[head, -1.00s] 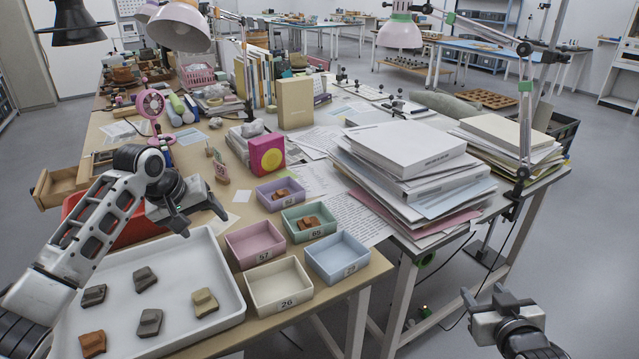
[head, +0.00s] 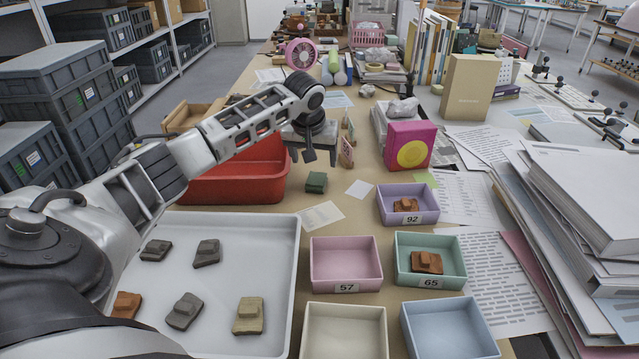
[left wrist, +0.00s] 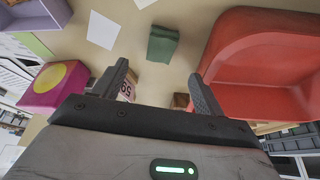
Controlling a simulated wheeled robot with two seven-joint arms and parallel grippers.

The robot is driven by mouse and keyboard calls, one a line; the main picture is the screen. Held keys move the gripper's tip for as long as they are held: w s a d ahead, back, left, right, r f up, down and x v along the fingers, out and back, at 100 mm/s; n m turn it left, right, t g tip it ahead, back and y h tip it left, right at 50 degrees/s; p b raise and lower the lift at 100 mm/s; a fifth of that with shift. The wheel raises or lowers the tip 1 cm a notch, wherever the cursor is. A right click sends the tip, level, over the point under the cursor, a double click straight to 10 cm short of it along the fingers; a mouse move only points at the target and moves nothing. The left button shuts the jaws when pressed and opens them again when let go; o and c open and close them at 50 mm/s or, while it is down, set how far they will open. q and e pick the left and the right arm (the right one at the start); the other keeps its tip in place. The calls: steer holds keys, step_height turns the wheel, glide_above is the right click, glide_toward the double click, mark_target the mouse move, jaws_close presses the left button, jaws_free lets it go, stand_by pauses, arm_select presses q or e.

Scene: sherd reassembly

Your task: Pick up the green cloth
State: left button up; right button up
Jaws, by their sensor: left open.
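The green cloth (head: 316,182) is a small, dark green folded block on the tan table, to the right of the red bin (head: 236,184). In the left wrist view the cloth (left wrist: 163,43) lies beyond the fingertips, between them from left to right. My left gripper (head: 321,156) is open and empty, above the table just behind the cloth in the head view. Its two spread fingers also show in the left wrist view (left wrist: 160,80). The gripper appears apart from the cloth. My right gripper is out of view.
A white tray (head: 284,262) with several sherds lies in front. Numbered boxes, including a pink one (head: 345,264) and a purple one (head: 408,204), stand to the right. A pink box with a yellow disc (head: 410,146) stands right of the gripper. Flat paper (head: 358,189) lies near the cloth.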

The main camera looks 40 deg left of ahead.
mark_target(316, 179)
arm_select(q)
steer(key=b+x, duration=0.1)
steer(key=x, duration=0.8)
steer(key=c, duration=1.1)
